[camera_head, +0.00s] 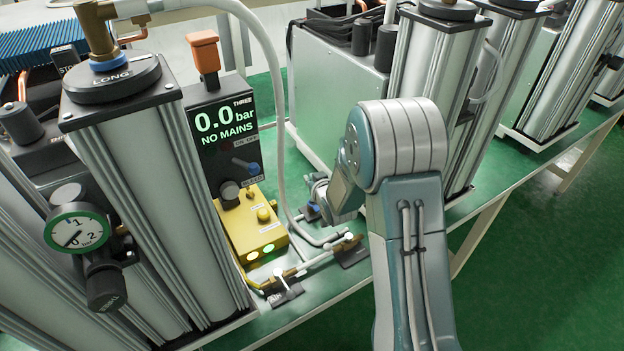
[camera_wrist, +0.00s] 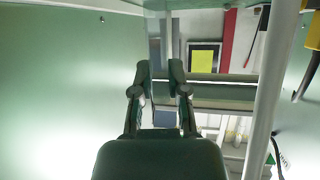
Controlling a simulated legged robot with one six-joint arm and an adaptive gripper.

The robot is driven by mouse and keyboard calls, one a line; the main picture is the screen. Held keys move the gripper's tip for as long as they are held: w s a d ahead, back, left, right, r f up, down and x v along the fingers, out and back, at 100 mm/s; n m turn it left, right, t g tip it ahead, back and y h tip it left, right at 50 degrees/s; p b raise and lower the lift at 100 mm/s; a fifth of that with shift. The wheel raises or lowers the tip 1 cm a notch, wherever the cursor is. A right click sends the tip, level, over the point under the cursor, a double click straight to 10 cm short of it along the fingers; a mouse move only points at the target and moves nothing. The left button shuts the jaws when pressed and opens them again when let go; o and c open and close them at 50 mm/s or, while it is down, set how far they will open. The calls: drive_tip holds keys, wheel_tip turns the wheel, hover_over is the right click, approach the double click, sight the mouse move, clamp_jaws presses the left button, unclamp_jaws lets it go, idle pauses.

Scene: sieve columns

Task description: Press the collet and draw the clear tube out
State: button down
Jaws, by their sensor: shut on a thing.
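A pale, clear-looking tube (camera_head: 280,120) hangs down behind the display box and curves along the bench toward the small fittings. My gripper (camera_head: 316,197) is low over the bench, right of the yellow box, partly hidden by my own wrist. I cannot make out the collet.
The display box (camera_head: 225,140) reads 0.0 bar, NO MAINS. The yellow box (camera_head: 252,228) has two lit green buttons. A metal column (camera_head: 150,170) with a gauge (camera_head: 77,233) stands at left; more columns (camera_head: 435,70) stand at right. Small valves (camera_head: 285,285) lie near the bench edge.

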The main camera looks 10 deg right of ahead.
drive_tip(key=shift+d, duration=0.15)
drive_tip(key=shift+r, duration=0.1)
drive_tip(key=shift+r, duration=3.1)
